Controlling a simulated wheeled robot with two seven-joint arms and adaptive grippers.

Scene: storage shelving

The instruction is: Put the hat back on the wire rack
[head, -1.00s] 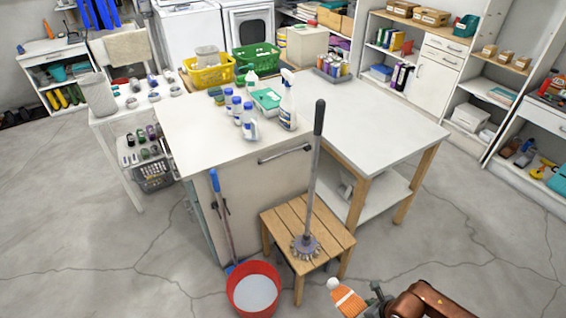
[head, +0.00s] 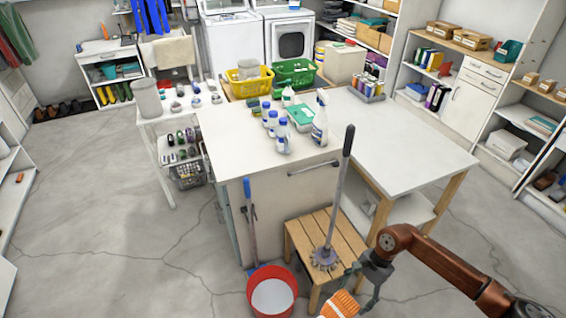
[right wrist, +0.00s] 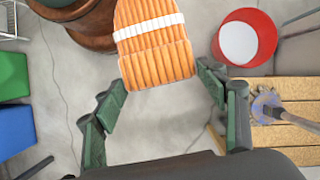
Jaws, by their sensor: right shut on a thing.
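The hat (head: 339,306) is orange and ribbed; in the head view it is cut off by the bottom edge. It also shows in the right wrist view (right wrist: 155,58), with a white band. My right gripper (head: 355,292) is shut on the hat, which hangs clear of the floor; the green fingers (right wrist: 165,88) are on either side of its edge in the wrist view. I cannot make out the wire rack for certain; a thin grey metal frame (right wrist: 12,20) shows at the wrist view's top left corner. My left gripper is not in view.
A slatted wooden stool (head: 297,243) with a long-handled brush (head: 338,205) on it stands beside the hat. A red bucket (head: 254,296) is to its left. The white worktable (head: 400,150) and cabinet (head: 265,215) stand behind. Open floor (head: 110,250) lies at the left.

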